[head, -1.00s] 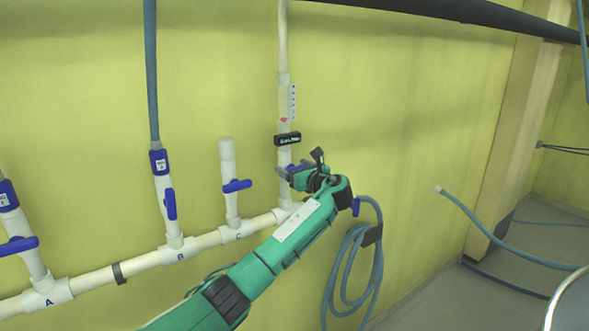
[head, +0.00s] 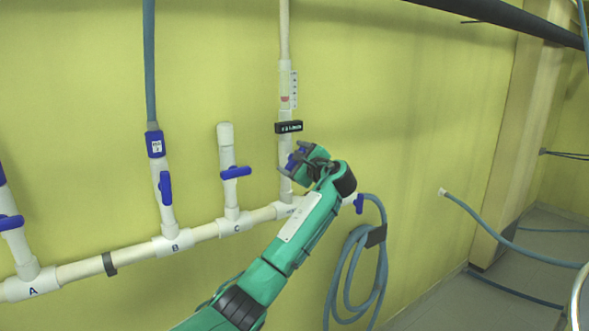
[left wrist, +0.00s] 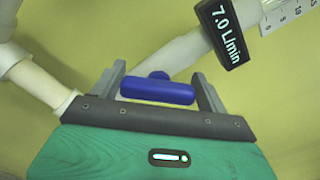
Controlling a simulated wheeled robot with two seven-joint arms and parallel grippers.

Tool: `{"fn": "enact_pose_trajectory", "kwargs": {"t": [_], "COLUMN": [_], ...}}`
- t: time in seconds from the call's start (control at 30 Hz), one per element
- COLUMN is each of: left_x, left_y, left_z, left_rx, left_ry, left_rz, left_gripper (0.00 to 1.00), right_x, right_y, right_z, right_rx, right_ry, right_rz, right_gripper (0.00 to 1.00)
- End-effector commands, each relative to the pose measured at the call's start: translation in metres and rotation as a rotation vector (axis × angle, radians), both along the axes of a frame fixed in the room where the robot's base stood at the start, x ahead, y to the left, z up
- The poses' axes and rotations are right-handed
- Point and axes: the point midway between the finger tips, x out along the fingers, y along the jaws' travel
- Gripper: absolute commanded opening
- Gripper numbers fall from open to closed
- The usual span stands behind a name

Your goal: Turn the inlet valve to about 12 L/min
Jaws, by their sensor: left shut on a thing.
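The inlet valve's blue handle (left wrist: 158,91) lies between the two grey fingers of my left gripper (left wrist: 160,90) in the left wrist view. In the head view my left gripper (head: 293,160) is shut on this handle (head: 296,157), and it partly hides the valve. The valve sits on a vertical white pipe (head: 285,182) at the right end of the manifold. The black flow display (left wrist: 223,35) above it reads 7.0 L/min in the left wrist view. In the head view the display (head: 289,127) is too small to read. A flow tube with a scale (head: 288,90) and a red float stands above it. My right gripper is out of view.
The white manifold pipe (head: 205,233) runs along the yellow wall, with branches A, B and C and blue handles at left. A coiled blue hose (head: 352,265) hangs just right of my arm. Another hose (head: 500,240) crosses the right side. The wall between is clear.

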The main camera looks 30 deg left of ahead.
Motion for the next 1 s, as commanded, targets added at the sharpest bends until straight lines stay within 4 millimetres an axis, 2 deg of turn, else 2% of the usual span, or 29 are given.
{"fn": "enact_pose_trajectory", "kwargs": {"t": [0.03, 0.1, 0.4, 1.0], "left_x": [0.000, 0.000, -0.001, -0.001], "left_y": [0.000, 0.000, 0.000, 0.001], "left_z": [-0.005, -0.005, -0.004, -0.003], "left_rx": [-0.014, -0.035, -0.093, -0.116], "left_ry": [-0.036, -0.084, -0.228, -0.280], "left_rz": [-0.001, -0.001, -0.001, 0.000], "left_gripper": [0.54, 0.54, 0.54, 0.54], "right_x": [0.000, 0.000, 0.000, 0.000], "right_y": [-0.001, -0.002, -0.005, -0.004], "right_z": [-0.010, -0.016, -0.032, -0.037], "right_rx": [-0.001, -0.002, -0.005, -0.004], "right_ry": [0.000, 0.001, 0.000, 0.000], "right_rz": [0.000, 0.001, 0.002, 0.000], "right_gripper": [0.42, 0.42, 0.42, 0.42]}}
